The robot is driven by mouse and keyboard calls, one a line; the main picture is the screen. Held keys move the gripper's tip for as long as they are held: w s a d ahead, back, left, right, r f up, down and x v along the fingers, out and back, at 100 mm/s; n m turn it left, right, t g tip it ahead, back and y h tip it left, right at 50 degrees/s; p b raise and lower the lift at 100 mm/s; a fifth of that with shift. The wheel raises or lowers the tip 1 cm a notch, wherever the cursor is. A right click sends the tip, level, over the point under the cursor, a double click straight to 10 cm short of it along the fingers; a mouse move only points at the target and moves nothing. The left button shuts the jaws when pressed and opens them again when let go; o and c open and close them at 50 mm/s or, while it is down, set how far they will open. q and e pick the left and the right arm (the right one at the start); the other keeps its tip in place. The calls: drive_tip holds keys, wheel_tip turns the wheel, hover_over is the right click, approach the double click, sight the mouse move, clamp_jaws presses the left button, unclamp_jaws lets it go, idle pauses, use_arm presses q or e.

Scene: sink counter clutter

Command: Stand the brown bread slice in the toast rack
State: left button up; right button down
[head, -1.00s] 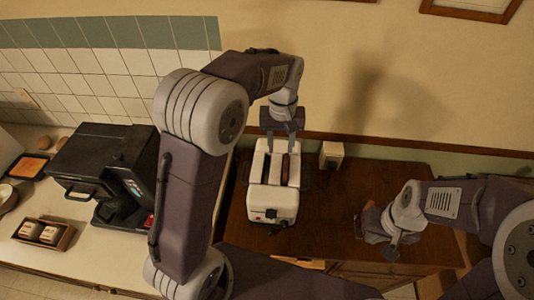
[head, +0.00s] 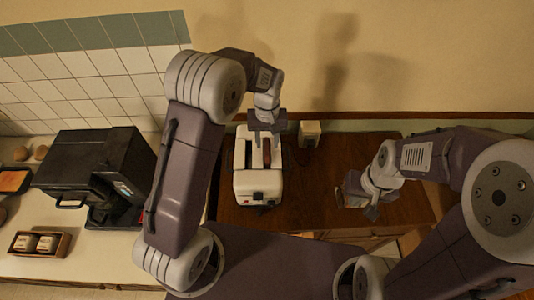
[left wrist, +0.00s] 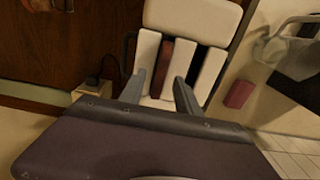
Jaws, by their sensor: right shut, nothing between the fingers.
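The brown bread slice (head: 267,153) stands in the right-hand slot of a white toaster (head: 257,184), its upper edge showing. In the left wrist view the slice (left wrist: 165,62) fills one slot and the other slot is dark and empty. My left gripper (head: 267,141) is over the toaster's far end, fingers apart. In the left wrist view its fingers (left wrist: 160,92) lie to either side of the slice's line, not visibly touching it. My right gripper (head: 372,212) is shut and empty over the right of the wooden top. A pale object (head: 350,202) beside it may be the toast rack; it is mostly hidden.
The wooden top (head: 310,190) is clear between the toaster and my right gripper. A small cream box (head: 309,134) stands near the wall. On the left counter are a black machine (head: 92,165) and a small brown box (head: 38,244) with pale items.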

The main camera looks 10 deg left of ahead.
use_arm(q)
wheel_tip(320, 180, down, 2)
drive_tip(key=shift+f, duration=0.1)
drive_tip(key=shift+w+a+f, duration=0.1)
drive_tip(key=shift+a+f, duration=0.05)
drive_tip(key=shift+f, duration=0.1)
drive_tip(key=shift+r, duration=0.1)
clamp_jaws()
idle(1.0)
